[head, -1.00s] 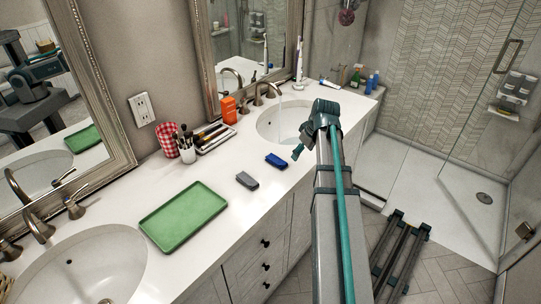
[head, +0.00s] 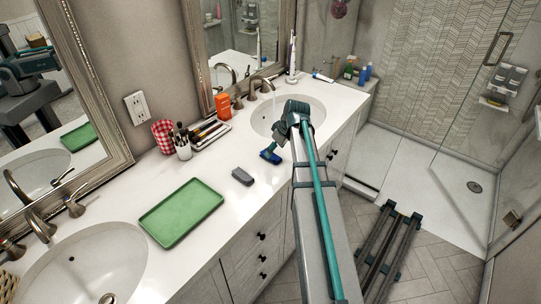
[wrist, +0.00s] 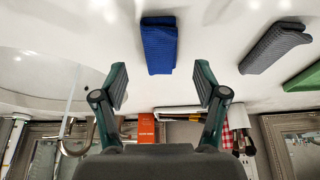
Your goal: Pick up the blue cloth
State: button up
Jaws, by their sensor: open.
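The blue cloth (head: 268,158) lies folded on the white counter between the two sinks. My gripper's visible finger partly covers it in the head view. In the wrist view the blue cloth (wrist: 159,45) lies beyond the fingertips and lines up with the gap between them. My gripper (wrist: 161,78) is open and empty, with its two fingers spread wide. Whether a finger touches the cloth or the counter cannot be told.
A grey cloth (head: 242,176) lies close to the left of the blue one. A green tray (head: 181,213) is nearer the left sink. The right sink (head: 288,115) has a running tap.

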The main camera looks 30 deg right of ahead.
jog(key=shift+p+x, duration=0.75)
jog(key=shift+x, duration=1.25)
jog(key=c, duration=0.8)
